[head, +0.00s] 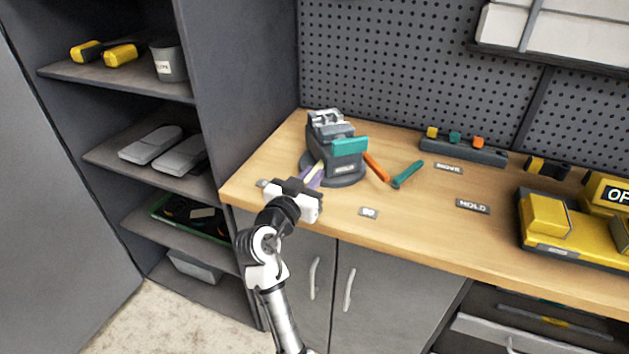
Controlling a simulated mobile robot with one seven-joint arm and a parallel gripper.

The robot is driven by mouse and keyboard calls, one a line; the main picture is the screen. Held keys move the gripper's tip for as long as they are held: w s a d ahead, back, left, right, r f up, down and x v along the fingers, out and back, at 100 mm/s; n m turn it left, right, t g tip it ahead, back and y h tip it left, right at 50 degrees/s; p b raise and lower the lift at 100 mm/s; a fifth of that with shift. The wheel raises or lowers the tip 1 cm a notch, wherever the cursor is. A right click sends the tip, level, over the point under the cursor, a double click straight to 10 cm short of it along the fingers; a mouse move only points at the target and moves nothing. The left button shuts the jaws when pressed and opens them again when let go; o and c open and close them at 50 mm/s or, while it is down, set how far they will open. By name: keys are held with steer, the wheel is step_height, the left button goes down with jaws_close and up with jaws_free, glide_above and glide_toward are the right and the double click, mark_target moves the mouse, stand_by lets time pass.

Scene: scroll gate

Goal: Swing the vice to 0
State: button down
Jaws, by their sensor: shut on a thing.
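The grey vice (332,135) stands on its round base near the left end of the wooden bench, with a teal block (349,146) on its front. A purple and cream handle-like piece (316,174) reaches from the vice's base toward my gripper. My gripper (302,186) is at the bench's front edge, just in front and left of the vice. It is shut, apparently on that handle; the fingertips and the contact are partly hidden. A small plate reading "90" (368,212) lies right of my gripper. No 0 mark can be made out.
Orange (376,167) and teal (408,174) handled tools lie right of the vice. Plates, a tool rack (463,150) and a yellow machine (560,225) are farther right. A shelf unit (205,100) closes off the left. The bench front around the "90" plate is clear.

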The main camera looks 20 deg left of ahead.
steer(key=shift+w+a+m+g+h+b, duration=0.2)
steer(key=shift+a+m+h+b, duration=0.2)
steer(key=shift+a+m+h, duration=0.35)
steer(key=shift+w+a+m+g+h+b, duration=0.15)
steer(key=shift+a+m+h+b, duration=0.25)
steer(key=shift+h, duration=0.55)
steer(key=shift+s, duration=0.1)
steer(key=c, duration=1.4)
jaws_free()
steer(key=shift+s, duration=0.1)
steer(key=b+v, duration=0.3)
steer(key=v, duration=1)
steer(key=shift+s+a, duration=0.2)
steer(key=shift+s, duration=0.15)
steer(key=shift+c, duration=0.3)
